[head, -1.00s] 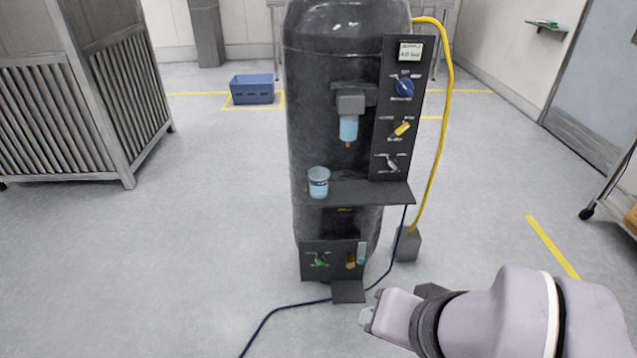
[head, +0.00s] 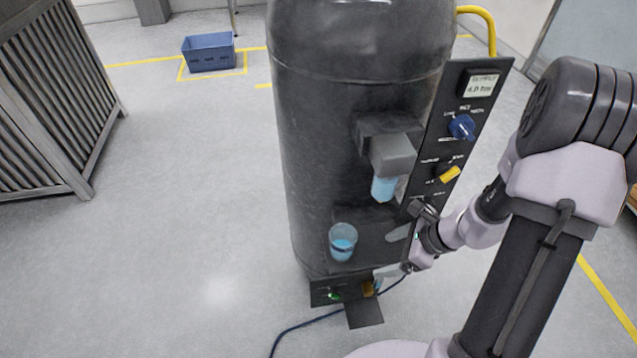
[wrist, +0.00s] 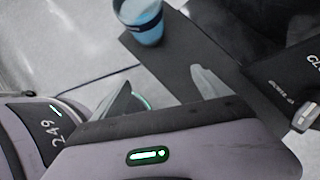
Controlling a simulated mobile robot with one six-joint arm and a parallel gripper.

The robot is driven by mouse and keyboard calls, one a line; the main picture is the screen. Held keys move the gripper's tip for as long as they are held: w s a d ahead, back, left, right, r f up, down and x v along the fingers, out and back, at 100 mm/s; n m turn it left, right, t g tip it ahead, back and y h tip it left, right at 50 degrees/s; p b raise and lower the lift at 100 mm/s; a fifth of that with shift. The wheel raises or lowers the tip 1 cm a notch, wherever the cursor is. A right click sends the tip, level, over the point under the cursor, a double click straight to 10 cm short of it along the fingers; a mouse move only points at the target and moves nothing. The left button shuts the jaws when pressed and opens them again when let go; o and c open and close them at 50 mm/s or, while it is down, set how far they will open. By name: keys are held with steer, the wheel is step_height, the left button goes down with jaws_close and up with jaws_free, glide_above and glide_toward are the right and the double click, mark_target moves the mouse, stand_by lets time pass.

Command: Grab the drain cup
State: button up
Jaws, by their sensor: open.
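In the wrist view the cup (wrist: 140,20) shows at the top, on the shelf's corner, cut off by the picture's edge. My gripper (head: 391,256) is open and empty, over the right part of the shelf, to the right of the cup and apart from it. In the wrist view its fingers (wrist: 165,92) point toward the shelf, short of the cup.
The dark tank (head: 360,50) rises behind the shelf (head: 380,225). A filter housing with a blue bowl (head: 384,188) hangs above the shelf. A panel with knobs (head: 463,125) stands close to my arm.

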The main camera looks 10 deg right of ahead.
steer(key=b, duration=0.3)
glide_toward(342, 242)
steer(key=a+f, duration=0.2)
steer(key=a, duration=0.1)
steer(key=a+f, duration=0.2)
steer(key=shift+w+a, duration=0.15)
steer(key=shift+r, duration=0.15)
steer(key=shift+c, duration=0.2)
steer(key=c, duration=1.5)
